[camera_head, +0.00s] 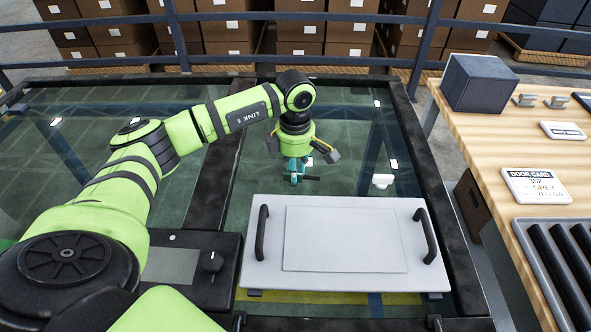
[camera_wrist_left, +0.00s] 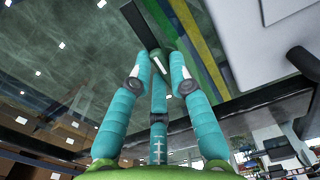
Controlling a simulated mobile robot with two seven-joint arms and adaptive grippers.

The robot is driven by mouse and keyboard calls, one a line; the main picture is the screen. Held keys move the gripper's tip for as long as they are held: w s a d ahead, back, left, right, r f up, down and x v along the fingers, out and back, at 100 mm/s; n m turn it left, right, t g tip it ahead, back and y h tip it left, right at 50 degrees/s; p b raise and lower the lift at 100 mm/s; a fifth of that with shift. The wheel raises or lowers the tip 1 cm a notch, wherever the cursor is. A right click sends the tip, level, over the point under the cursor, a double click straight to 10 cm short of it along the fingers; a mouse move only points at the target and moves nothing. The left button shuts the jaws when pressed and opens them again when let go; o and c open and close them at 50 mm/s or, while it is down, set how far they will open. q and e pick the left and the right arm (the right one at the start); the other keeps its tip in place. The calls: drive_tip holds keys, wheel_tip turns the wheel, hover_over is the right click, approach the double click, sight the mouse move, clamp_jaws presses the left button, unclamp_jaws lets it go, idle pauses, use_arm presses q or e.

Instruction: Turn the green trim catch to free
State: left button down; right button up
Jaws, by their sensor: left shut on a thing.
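My left gripper (camera_head: 297,178) hangs down over the glass, beyond the pale panel. Its teal fingers are closed in on a small piece. In the left wrist view the fingertips (camera_wrist_left: 160,65) surround a small green and pale part, which I take to be the trim catch (camera_wrist_left: 157,62). A dark bar (camera_wrist_left: 138,22) runs out from between the fingers; in the head view a short dark bar (camera_head: 312,179) sticks out to the right. The fingers hide most of the catch, so its turned position cannot be told. My right gripper is not in view.
A pale panel (camera_head: 240,270) with two black handles lies in front of the gripper. A console with a black knob (camera_head: 213,262) is to its left. A wooden bench (camera_head: 480,150) on the right bears a dark box (camera_head: 478,82) and a door card (camera_head: 536,186). Rails run behind.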

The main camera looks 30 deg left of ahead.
use_arm(q)
drive_tip(key=shift+n, duration=0.6)
drive_tip(key=shift+a, duration=0.1)
drive_tip(key=c, duration=1.1)
unclamp_jaws()
drive_tip(key=shift+c, duration=0.2)
wheel_tip(320, 180, up, 12)
drive_tip(key=shift+f, duration=0.1)
